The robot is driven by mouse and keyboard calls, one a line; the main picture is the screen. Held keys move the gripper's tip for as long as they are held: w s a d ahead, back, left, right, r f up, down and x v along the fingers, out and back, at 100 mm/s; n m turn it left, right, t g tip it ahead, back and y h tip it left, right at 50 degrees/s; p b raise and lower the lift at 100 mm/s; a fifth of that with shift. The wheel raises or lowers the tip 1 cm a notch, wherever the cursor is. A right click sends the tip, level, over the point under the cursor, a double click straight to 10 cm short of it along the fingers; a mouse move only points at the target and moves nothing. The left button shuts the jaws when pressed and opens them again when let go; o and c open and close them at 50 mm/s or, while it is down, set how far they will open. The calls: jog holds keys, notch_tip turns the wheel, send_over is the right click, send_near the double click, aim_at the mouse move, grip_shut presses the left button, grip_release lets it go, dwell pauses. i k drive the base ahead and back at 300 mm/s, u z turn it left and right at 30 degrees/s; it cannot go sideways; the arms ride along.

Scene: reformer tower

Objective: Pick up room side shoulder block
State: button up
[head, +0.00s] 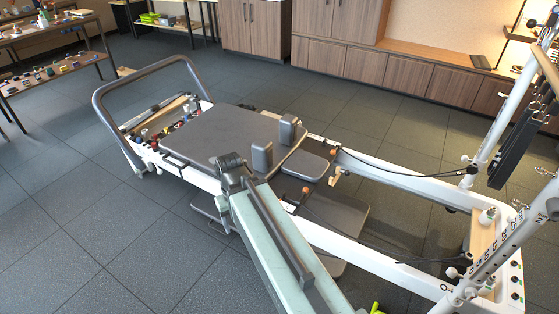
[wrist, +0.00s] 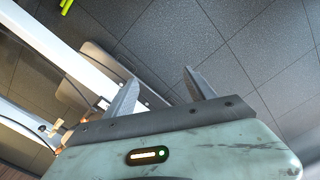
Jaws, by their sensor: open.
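Two dark grey upright shoulder blocks stand on the reformer's grey padded carriage (head: 215,133). The nearer shoulder block (head: 262,158) is close to the middle of the head view, just right of my arm's elbow. The farther shoulder block (head: 288,131) stands behind it, towards the cabinets. I cannot tell which one is the room side block. My gripper (wrist: 160,76) is open and empty in the wrist view, with floor tiles and part of a grey board beyond its fingers. Neither block shows in the wrist view. I cannot make out the gripper in the head view.
The reformer's white rail (head: 405,180) runs right to the tower (head: 495,235). A curved grey foot bar (head: 130,83) stands at its left end. A grey board (wrist: 98,62) lies beside the white rail in the wrist view. The tiled floor (head: 75,215) at left is clear.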

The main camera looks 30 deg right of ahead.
aim_at(261, 149)
jog(key=u, duration=0.3)
jog(key=i, duration=0.8)
jog(key=u, duration=1.25)
